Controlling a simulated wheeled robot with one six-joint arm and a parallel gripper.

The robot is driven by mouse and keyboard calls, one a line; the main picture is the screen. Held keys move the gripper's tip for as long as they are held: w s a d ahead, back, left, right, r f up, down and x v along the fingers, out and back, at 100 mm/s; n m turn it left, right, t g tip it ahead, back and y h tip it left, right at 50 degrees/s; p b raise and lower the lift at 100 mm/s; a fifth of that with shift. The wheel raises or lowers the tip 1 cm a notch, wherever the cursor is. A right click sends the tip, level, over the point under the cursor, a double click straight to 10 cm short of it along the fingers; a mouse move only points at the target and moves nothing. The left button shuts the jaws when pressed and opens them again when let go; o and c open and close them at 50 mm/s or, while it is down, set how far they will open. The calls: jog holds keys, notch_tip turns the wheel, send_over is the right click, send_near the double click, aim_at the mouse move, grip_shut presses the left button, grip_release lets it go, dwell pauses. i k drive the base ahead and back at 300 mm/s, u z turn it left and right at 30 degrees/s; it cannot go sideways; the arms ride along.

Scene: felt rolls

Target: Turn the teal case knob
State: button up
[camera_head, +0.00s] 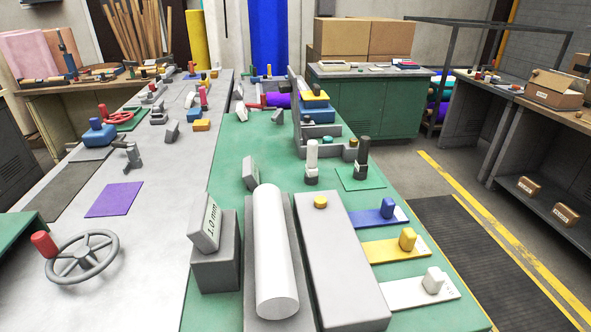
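A small teal knob (328,141) shows at mid-distance on the green bench top (225,180), among low grey blocks just beyond the white and black upright handles. It is small here, and I cannot tell its turn angle or exactly which grey part carries it. A long grey case (342,262) in the foreground has a yellow knob (320,202) on its far end. My gripper is not in view.
A white roll (272,255) lies in a grey cradle beside the long case. Blue, yellow and white knobs on plates line the right edge. A white handle (312,158) and a black handle (362,155) stand nearer than the teal knob. A handwheel (85,258) is at left.

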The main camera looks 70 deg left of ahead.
aim_at(326, 139)
jog(key=i, duration=3)
jog(key=u, duration=4)
jog(key=i, duration=0.5)
jog(key=z, duration=0.05)
